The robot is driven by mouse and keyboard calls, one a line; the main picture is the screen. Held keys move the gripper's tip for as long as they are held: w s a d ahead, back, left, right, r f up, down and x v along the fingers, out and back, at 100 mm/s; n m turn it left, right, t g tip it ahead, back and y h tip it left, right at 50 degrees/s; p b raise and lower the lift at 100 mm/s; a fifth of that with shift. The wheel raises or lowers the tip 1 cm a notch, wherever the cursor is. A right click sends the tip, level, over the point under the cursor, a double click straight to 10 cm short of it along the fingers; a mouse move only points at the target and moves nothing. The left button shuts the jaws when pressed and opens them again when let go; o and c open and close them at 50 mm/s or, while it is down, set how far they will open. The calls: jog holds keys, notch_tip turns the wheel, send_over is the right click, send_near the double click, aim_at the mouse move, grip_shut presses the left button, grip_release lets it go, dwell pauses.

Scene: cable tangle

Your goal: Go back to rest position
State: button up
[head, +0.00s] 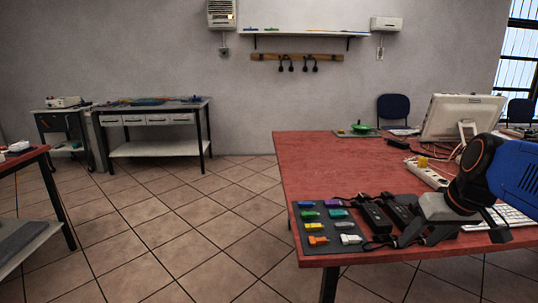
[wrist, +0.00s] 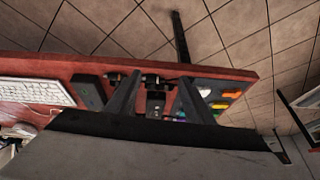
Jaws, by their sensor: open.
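My gripper (head: 421,240) hangs above the near edge of the red table (head: 325,165), to the right of the dark mat. Its jaws are open and look empty. In the wrist view my gripper's two fingers (wrist: 148,80) stand apart, with the table edge and black adapters beyond them. Two black adapters (head: 376,216) with cables lie beside the mat, partly behind the gripper. The dark mat (head: 329,227) holds several coloured connectors in two columns, including an orange one (head: 318,240) and a white one (head: 351,239).
A white keyboard (head: 512,215), a power strip (head: 428,174) and a monitor (head: 462,118) are on the right of the table. A workbench (head: 154,107) stands at the back wall. The tiled floor left of the table is clear.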

jog(key=s+a+f, duration=0.6)
jog(key=s+f, duration=0.3)
jog(key=s, duration=0.2)
jog(key=shift+s+a+h, duration=0.3)
jog(key=shift+a, duration=0.05)
dwell(0.4)
